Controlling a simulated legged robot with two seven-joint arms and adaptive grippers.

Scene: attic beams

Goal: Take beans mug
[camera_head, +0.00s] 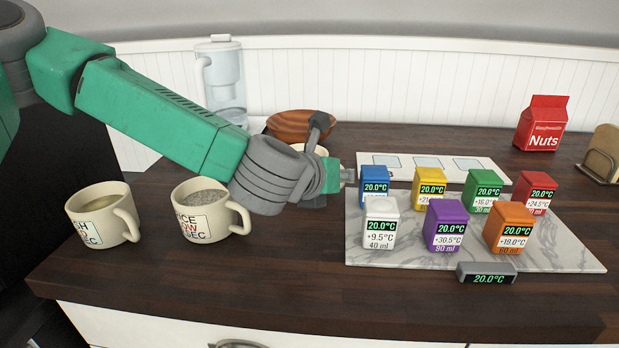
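Two cream mugs with printed labels stand at the left of the counter. The far-left mug (103,213) has a partly readable label ending in "SH" and "SEC". The mug beside it (207,210) reads "RICE LOW SEC" and holds pale grains. A pale rim of another vessel (318,151) shows just behind my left wrist; its body and any label are hidden, and no beans label is readable. My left gripper (335,150) reaches in front of that vessel. Its fingers are partly hidden by the wrist, so its opening and any hold cannot be told. My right gripper is not in view.
Several coloured blocks with temperature displays stand on a marble slab (400,255), with a small grey display (487,273) at its front. Behind are a white panel (490,165), wooden bowl (290,124), water pitcher (222,80) and red Nuts bag (543,125). The front middle counter is clear.

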